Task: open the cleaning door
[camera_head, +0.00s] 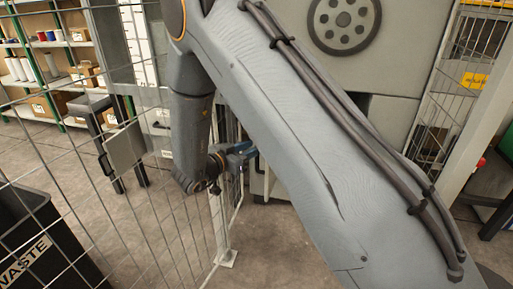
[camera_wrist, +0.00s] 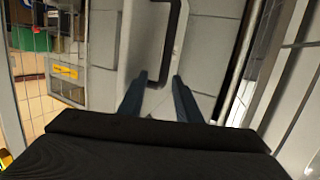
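My gripper (camera_wrist: 160,77) shows in the wrist view as two blue fingers spread apart, so it is open. A dark handle bar (camera_wrist: 178,36) runs down a light grey door panel (camera_wrist: 212,50); its curved lower end lies between the fingertips. I cannot tell whether the fingers touch it. The panel looks shut. In the head view my gripper (camera_head: 243,150) is beside the front of the grey machine (camera_head: 395,112).
A wire mesh fence (camera_head: 160,215) stands close on the left of my arm, with a post on a floor plate (camera_head: 228,257). A black waste bin (camera_head: 45,245) is at the lower left. Shelves (camera_head: 45,45) stand behind. More mesh (camera_head: 440,110) is at the right.

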